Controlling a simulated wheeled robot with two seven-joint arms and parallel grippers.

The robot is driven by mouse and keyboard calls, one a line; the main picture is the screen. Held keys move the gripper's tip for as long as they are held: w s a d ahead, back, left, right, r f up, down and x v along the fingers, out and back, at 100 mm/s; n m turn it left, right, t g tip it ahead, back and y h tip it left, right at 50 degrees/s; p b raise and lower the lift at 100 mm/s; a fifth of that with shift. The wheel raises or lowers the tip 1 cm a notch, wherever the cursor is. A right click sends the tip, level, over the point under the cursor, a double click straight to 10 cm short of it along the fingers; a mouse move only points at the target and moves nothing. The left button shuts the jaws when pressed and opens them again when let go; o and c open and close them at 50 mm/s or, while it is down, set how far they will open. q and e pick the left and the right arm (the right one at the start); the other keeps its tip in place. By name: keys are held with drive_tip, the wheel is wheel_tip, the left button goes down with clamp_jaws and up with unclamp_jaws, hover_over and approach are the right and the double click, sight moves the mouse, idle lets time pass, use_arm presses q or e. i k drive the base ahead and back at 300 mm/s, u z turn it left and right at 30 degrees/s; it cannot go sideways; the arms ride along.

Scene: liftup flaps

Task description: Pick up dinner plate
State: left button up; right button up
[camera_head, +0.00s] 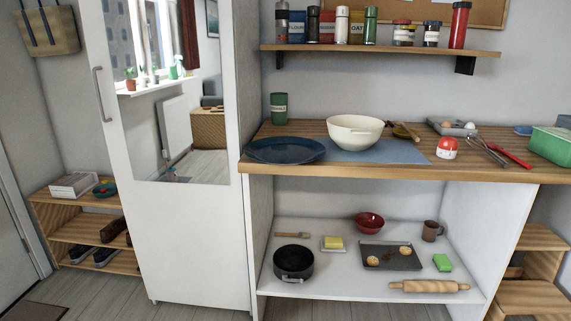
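A dark blue dinner plate (284,150) lies flat on the wooden counter (390,170) at its left end, close to the front edge. A cream mixing bowl (355,132) stands just right of the plate on a blue-grey mat (405,152). A green cup (278,107) stands behind the plate. Neither of my grippers shows in the head view.
A tall white cabinet (195,235) with a mirror stands left of the counter. A wall shelf (380,49) with jars hangs above. Below, a white shelf (330,278) holds a black pot (294,262) and several other items. A whisk (488,150) lies at the counter's right.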

sight(281, 151)
drive_tip(key=k, duration=0.1)
drive_tip(key=u, duration=1.65)
drive_tip(key=i, duration=1.25)
drive_tip(key=z, duration=1.7)
